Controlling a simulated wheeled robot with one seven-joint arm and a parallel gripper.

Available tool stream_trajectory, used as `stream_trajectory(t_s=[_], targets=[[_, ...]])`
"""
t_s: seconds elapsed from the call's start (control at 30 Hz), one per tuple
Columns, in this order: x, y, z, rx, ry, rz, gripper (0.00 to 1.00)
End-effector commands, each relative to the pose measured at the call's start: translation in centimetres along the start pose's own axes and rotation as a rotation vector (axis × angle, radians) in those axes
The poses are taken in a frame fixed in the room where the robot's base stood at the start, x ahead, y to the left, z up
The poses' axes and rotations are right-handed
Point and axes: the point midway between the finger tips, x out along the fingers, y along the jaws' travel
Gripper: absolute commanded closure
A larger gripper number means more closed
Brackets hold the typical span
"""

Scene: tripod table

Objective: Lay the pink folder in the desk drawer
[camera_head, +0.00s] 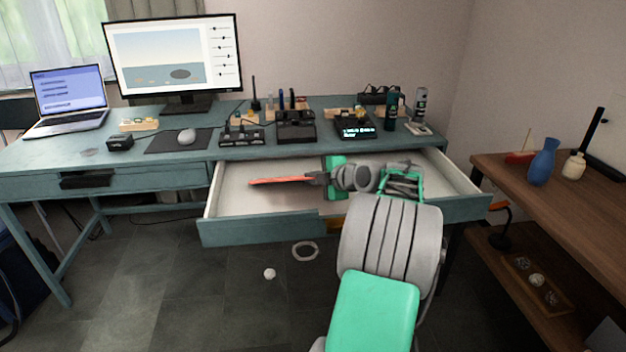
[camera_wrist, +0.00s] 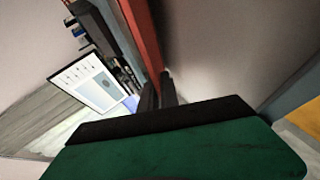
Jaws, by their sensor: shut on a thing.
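The folder (camera_head: 282,181) shows edge-on in the head view as a thin orange-pink strip, roughly level. It is over the open desk drawer (camera_head: 232,203), within its outline; I cannot tell whether it touches the drawer floor. My gripper (camera_head: 318,178) comes from the right and is shut on the folder's right end. In the wrist view the folder (camera_wrist: 142,35) is a reddish strip running away from the dark fingers (camera_wrist: 158,92). The drawer's pale inside looks otherwise empty, though my arm hides part of its right side.
The desk top (camera_head: 205,165) carries a laptop (camera_head: 68,90), a monitor (camera_head: 175,58), a mouse (camera_head: 187,136) and several small items at the drawer's back edge. A brown shelf (camera_head: 500,175) with a blue vase (camera_head: 543,162) stands at the right. A ring (camera_head: 305,251) and a white ball (camera_head: 269,273) lie on the floor.

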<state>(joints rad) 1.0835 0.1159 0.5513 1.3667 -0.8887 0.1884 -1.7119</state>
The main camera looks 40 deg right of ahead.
Motion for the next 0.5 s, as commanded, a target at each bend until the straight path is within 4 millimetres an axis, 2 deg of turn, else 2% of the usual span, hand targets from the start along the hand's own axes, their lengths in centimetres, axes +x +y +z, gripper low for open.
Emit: stream_trajectory(t_s=[0.03,0.07,0.33,0.5], targets=[[-0.03,0.08,-0.01,-0.001,0.0,0.001,1.0],[-0.04,0.08,-0.01,-0.001,0.0,0.001,0.92],[-0.04,0.04,-0.01,0.0,0.0,0.001,0.7],[-0.03,0.03,0.0,0.0,0.0,0.001,0.69]])
